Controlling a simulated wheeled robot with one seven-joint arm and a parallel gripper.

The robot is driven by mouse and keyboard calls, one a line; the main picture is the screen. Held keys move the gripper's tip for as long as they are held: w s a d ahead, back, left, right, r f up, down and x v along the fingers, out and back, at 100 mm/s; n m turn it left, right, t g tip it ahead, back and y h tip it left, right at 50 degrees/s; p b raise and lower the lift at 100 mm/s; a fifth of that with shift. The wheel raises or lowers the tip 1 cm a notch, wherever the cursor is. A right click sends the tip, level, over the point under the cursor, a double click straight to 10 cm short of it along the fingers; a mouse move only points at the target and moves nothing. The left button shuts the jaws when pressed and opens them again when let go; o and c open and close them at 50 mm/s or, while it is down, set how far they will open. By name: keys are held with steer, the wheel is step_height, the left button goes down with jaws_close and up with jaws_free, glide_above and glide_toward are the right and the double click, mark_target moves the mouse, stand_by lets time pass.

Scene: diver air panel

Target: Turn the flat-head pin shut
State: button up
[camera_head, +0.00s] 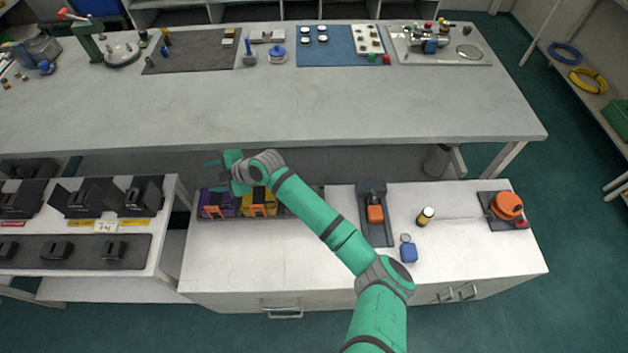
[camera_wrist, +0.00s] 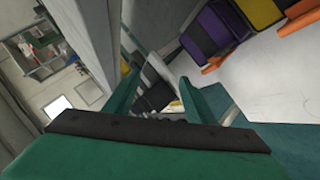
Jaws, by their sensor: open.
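I cannot make out a flat-head pin in either view. At the back right of the long bench, a metal fitting assembly (camera_head: 430,40) with red, yellow and blue parts sits on a light plate (camera_head: 475,58); it is too small to tell whether a pin is on it. My green gripper (camera_head: 216,168) is above the left end of the near white counter, by the purple block (camera_head: 217,205) and yellow block (camera_head: 258,203). In the wrist view my gripper (camera_wrist: 165,98) has its fingers apart with nothing between them. The purple block (camera_wrist: 208,32) shows there at upper right.
The long grey bench (camera_head: 270,105) has a clear front half. The near white counter (camera_head: 300,255) bears a black stand with an orange part (camera_head: 375,213), a small jar (camera_head: 425,216), a blue item (camera_head: 408,250) and an orange reel (camera_head: 507,205). Black holders (camera_head: 90,198) stand left.

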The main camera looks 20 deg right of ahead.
steer(key=s+d+f+n+g+h, duration=0.1)
steer(key=s+d+f+h, duration=0.1)
steer(key=d, duration=1)
steer(key=s+d+f+n+g+h, duration=0.1)
steer(key=d+g+h, duration=0.1)
steer(key=d, duration=1)
steer(key=s+d+f+g+h, duration=0.1)
steer(key=s+d+f+h, duration=0.15)
steer(key=d, duration=0.95)
steer(key=s+d+r+g+h, duration=0.1)
steer(key=s+d, duration=0.2)
steer(key=d, duration=0.5)
steer(key=s+d+r+g+h, duration=0.1)
steer(key=s+d+r, duration=0.15)
steer(key=d, duration=0.55)
steer(key=f, duration=1.1)
steer(key=shift+s+a, duration=0.15)
steer(key=shift+s, duration=0.1)
steer(key=shift+s, duration=0.1)
